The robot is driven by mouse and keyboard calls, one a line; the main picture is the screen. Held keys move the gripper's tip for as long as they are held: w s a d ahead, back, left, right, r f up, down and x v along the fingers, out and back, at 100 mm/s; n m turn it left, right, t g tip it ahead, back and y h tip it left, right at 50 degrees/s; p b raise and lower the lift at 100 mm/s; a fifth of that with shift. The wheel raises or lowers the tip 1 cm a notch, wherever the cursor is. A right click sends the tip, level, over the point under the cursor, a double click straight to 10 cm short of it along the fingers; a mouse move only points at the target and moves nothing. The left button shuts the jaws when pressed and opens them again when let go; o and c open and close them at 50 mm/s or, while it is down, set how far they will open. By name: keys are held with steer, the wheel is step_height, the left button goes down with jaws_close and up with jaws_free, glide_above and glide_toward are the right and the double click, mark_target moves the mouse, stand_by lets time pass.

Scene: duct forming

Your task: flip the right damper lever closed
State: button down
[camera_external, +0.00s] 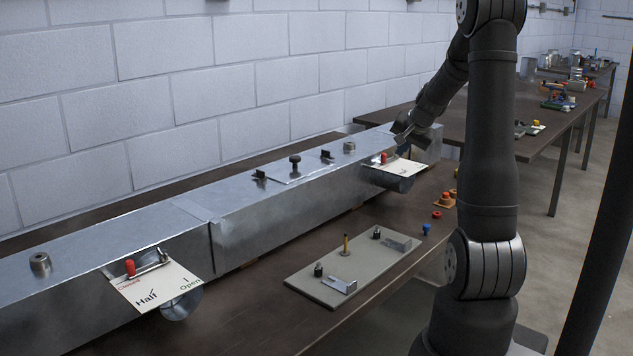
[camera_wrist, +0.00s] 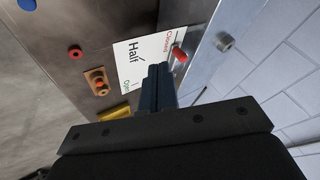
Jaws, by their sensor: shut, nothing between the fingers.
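The right damper lever has a red knob (camera_external: 384,158) over a white card (camera_external: 405,166) on the far part of the metal duct. In the wrist view the red knob (camera_wrist: 180,55) lies beside the word "Closed" on the card (camera_wrist: 130,55), which also reads "Half" and "Open". My gripper (camera_external: 403,140) is above and close to the right damper in the outside view. In the wrist view my gripper's fingers (camera_wrist: 158,72) are together and empty, over the card just left of the knob. I cannot tell whether they touch the lever; its metal arm is mostly hidden.
The duct (camera_external: 270,213) runs along the block wall. A left damper card (camera_external: 155,287) with its own red knob (camera_external: 130,267) is nearer. A grey plate (camera_external: 345,270) with small hardware lies on the table. Loose small parts (camera_wrist: 98,82) lie beside the right damper.

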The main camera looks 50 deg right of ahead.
steer(key=shift+w+a+v, duration=0.1)
steer(key=shift+a+v, duration=0.05)
steer(key=shift+v, duration=0.6)
steer(key=shift+w+a+v, duration=0.1)
steer(key=shift+a+v, duration=0.05)
steer(key=shift+v, duration=0.55)
steer(key=shift+w+a+v, duration=0.1)
steer(key=shift+a+v, duration=0.05)
steer(key=shift+v, duration=0.6)
steer(key=shift+f, duration=0.1)
steer(key=w+d+f, duration=0.1)
steer(key=f, duration=0.1)
steer(key=w+d+f, duration=0.1)
steer(key=d+f, duration=0.1)
steer(key=f, duration=0.1)
steer(key=w+d+f, duration=0.1)
steer(key=w+f, duration=0.1)
steer(key=f, duration=0.1)
steer(key=shift+d, duration=0.35)
steer(key=d, duration=0.1)
steer(key=d+n, duration=0.1)
steer(key=d, duration=0.1)
steer(key=shift+w+r+y, duration=0.1)
steer(key=shift+r+y, duration=0.1)
steer(key=shift+y, duration=0.1)
steer(key=shift+d+n+y, duration=0.3)
steer(key=shift+n, duration=0.2)
steer(key=shift+a, duration=0.1)
